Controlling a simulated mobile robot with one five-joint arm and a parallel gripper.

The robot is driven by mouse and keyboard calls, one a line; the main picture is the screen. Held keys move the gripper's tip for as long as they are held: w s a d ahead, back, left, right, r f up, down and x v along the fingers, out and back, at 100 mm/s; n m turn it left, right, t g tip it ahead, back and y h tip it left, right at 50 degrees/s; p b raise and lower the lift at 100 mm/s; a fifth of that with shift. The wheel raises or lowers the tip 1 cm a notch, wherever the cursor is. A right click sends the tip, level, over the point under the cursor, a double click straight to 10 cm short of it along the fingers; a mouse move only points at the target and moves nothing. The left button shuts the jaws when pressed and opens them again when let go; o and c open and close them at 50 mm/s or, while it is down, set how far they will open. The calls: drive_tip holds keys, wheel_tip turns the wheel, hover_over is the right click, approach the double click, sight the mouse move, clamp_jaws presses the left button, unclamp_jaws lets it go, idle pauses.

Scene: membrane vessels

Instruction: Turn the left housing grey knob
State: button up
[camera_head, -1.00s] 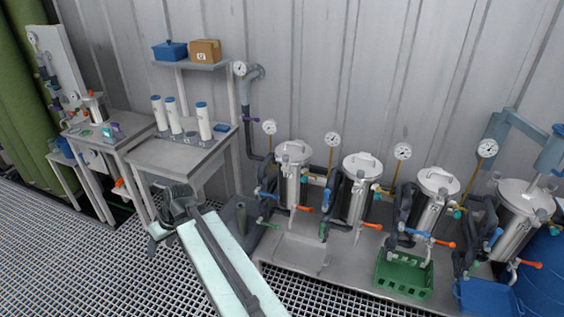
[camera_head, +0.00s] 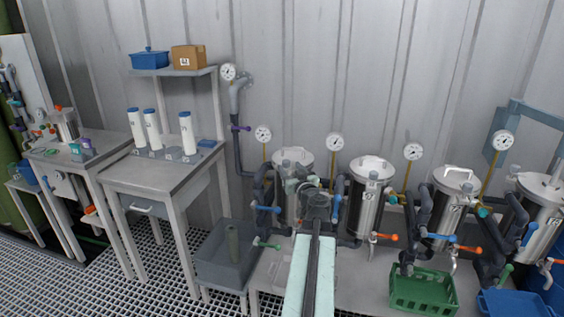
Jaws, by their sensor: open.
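The left housing (camera_head: 283,185) is a steel vessel with a round lid, standing at the left end of the row on the grey bench. My gripper (camera_head: 312,186) is open and empty at the end of my arm, and in the picture it overlaps the right front of this housing. I cannot tell how far apart they are or whether they touch. I cannot make out the grey knob clearly; grey parts near the lid blend with my gripper, which hides part of the vessel's front.
More steel housings (camera_head: 369,196) stand to the right, with blue and orange handles (camera_head: 383,237) and gauges (camera_head: 334,142) among dark pipes. A grey bin (camera_head: 222,268) is at left, and a green crate (camera_head: 423,292) is at front right. The steel table (camera_head: 165,172) holds white cylinders.

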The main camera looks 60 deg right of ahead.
drive_tip(key=x, duration=0.8)
clamp_jaws()
drive_tip(key=shift+s+d, duration=0.1)
drive_tip(key=shift+s, duration=0.05)
